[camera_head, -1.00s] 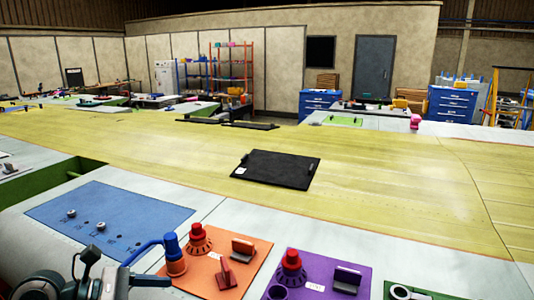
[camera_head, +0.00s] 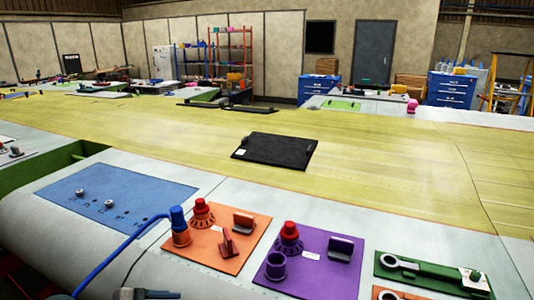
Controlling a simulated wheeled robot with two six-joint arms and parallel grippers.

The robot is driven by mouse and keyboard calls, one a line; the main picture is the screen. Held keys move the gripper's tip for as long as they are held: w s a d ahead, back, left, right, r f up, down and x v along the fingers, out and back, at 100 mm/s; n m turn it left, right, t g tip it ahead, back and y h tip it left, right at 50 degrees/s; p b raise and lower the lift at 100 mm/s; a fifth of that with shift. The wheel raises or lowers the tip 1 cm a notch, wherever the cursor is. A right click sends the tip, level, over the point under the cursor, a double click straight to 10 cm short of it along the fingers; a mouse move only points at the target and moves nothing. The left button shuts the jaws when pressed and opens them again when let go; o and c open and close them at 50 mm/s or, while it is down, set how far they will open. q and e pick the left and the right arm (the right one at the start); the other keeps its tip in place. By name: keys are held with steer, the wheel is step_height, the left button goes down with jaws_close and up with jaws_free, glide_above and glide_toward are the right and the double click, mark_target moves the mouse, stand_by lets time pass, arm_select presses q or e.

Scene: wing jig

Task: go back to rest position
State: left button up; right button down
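A sliver of dark hardware (camera_head: 145,294), apparently part of my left gripper, shows at the bottom edge left of centre. Its fingers cannot be made out, and nothing is seen held in it. My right gripper is not in view.
A purple board (camera_head: 330,274) and a green board with a wrench (camera_head: 425,272) lie to the right. A blue panel (camera_head: 140,178) lies left on the white wing edge. A black panel (camera_head: 275,150) lies on the yellow wing skin, mostly clear around it.

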arm_select(q)
steer(key=s+a+f+m+g+y, duration=0.1)
steer(key=s+a+f+m+y, duration=0.3)
steer(key=s+f+m, duration=0.5)
steer(key=s+a+f+m+g+y, duration=0.1)
steer(key=s+a+f+m+y, duration=0.2)
steer(key=s+f+m+y, duration=0.45)
step_height(320, 180, down, 32)
steer(key=s+a+m+g+b, duration=0.1)
steer(key=s+a+g+b, duration=0.1)
steer(key=a, duration=0.1)
steer(key=s+f+h, duration=0.1)
steer(key=s+f, duration=1.6)
steer(key=f, duration=0.4)
steer(key=shift+s+a+f+g+b, duration=0.3)
steer(key=shift+s+a+g+b, duration=0.1)
steer(key=shift+a+b, duration=0.05)
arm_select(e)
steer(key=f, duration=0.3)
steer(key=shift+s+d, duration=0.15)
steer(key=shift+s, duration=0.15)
